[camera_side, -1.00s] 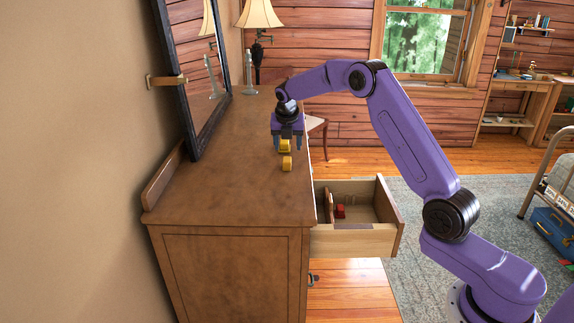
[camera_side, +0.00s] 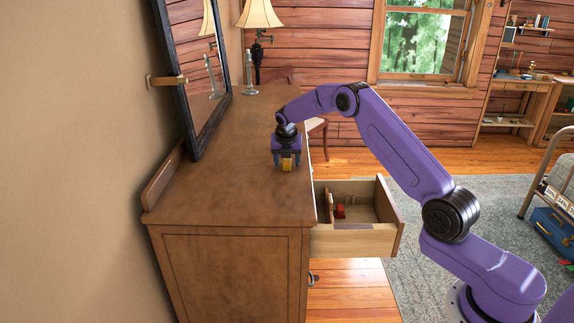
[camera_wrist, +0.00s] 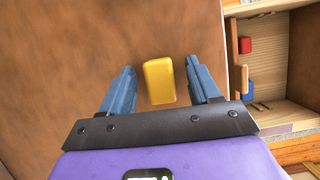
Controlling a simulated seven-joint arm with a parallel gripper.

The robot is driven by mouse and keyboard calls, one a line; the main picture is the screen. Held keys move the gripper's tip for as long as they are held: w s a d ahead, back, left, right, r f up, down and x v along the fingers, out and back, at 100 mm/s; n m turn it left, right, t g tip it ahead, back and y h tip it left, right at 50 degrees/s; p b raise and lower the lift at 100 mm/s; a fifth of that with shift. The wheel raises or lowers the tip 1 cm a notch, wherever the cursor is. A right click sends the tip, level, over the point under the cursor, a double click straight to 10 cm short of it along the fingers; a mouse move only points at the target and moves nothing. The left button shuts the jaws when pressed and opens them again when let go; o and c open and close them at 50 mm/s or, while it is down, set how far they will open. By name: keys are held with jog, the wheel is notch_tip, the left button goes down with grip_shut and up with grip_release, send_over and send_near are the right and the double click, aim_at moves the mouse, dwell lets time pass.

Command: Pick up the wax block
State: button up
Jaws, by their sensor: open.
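The wax block (camera_wrist: 159,82) is a yellow block with rounded edges, lying on the brown dresser top near its drawer side. It also shows in the side view (camera_side: 287,163), low between the fingers and partly covered by my gripper. My gripper (camera_side: 287,166) is over the block and points down. In the wrist view my gripper (camera_wrist: 161,66) is open, with one blue-grey finger on each side of the block. A gap shows between the block and each finger.
The dresser top (camera_side: 235,190) is clear around the block. An open drawer (camera_side: 355,240) juts out at the right, with a red block (camera_side: 340,211) inside. A mirror (camera_side: 190,70) stands along the left. A lamp (camera_side: 259,15) and a glass-like bottle (camera_side: 249,75) stand at the back.

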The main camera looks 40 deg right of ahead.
jog(key=c, duration=1)
jog(key=shift+c, duration=0.2)
jog(key=shift+r, duration=0.1)
jog(key=shift+r, duration=0.5)
notch_tip(320, 180, up, 2)
jog(key=shift+r, duration=0.1)
jog(key=s+a+r, duration=0.3)
jog(key=s+r, duration=0.6)
jog(key=s, duration=0.4)
jog(key=shift+s+r, duration=0.3)
jog(key=shift+s, duration=0.05)
